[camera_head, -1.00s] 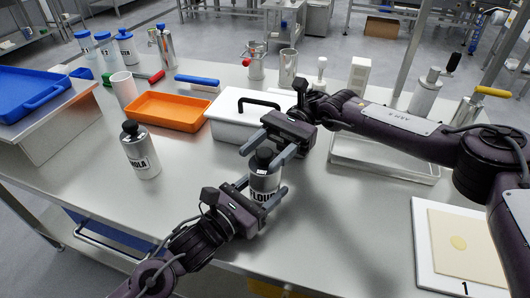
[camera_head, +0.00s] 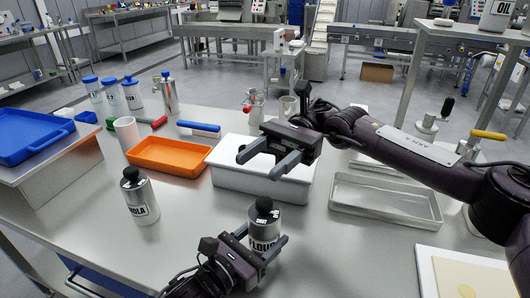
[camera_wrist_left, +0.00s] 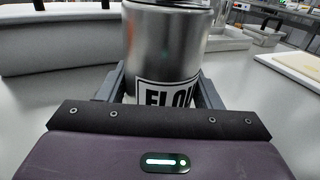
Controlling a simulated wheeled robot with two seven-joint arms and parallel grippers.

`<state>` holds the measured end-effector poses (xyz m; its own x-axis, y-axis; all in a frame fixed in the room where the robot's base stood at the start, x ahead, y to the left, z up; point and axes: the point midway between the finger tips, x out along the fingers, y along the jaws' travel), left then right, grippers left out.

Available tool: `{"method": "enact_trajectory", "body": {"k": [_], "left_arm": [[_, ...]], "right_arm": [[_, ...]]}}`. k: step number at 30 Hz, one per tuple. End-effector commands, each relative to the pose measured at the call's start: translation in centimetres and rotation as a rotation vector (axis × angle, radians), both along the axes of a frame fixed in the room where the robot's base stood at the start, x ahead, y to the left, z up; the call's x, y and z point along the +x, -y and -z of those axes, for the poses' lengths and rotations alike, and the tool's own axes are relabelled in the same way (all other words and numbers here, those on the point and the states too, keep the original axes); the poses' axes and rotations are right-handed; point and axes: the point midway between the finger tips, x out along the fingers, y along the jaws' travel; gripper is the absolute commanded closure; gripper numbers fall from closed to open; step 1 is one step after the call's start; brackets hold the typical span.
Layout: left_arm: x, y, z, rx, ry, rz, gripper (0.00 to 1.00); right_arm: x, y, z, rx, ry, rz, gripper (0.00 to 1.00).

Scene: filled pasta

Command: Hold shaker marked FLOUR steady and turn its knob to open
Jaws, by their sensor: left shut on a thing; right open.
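The silver shaker marked FLOUR (camera_head: 265,233) stands upright on the steel table, with a black knob (camera_head: 264,204) on top. My left gripper (camera_head: 258,245) is shut around the shaker's body, low down. In the left wrist view the shaker (camera_wrist_left: 165,45) sits between the fingers, its label partly hidden by the gripper; its top is out of that view. My right gripper (camera_head: 262,164) is open and empty. It is above and behind the shaker, apart from the knob, in front of the white box.
A second shaker (camera_head: 139,198), its label ending in OLA, stands at left. Behind are an orange tray (camera_head: 168,157), a white box (camera_head: 235,176) and a metal tray (camera_head: 385,199). A board (camera_head: 465,275) lies at lower right. The table between the two shakers is clear.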

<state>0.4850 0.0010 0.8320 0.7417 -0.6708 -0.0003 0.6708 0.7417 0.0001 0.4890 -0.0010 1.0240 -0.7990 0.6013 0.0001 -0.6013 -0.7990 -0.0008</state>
Motion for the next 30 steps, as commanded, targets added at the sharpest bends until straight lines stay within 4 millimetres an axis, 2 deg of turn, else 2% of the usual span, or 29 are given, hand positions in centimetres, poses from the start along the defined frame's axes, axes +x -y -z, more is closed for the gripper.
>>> {"method": "enact_trajectory", "body": {"k": [1, 6, 17, 20, 30], "left_arm": [[0.0, 0.0, 0.0, 0.000, 0.000, -0.001, 0.37], [0.0, 0.0, 0.0, 0.000, 0.000, -0.001, 0.16], [-0.4, -0.4, 0.0, 0.001, 0.000, 0.000, 0.16], [-1.3, -1.3, 0.2, 0.004, -0.002, -0.002, 0.16], [-6.6, -5.9, 0.2, 0.006, -0.005, 0.001, 0.16]], "right_arm": [[0.0, 0.0, 0.0, 0.000, 0.000, 0.000, 0.48], [0.0, 0.0, 0.0, -0.001, -0.001, 0.000, 0.48], [0.0, 0.0, 0.0, -0.001, -0.001, 0.000, 0.48], [0.0, 0.0, 0.0, -0.001, -0.001, 0.000, 0.48], [0.0, 0.0, 0.0, -0.001, -0.001, 0.000, 0.48]]}}
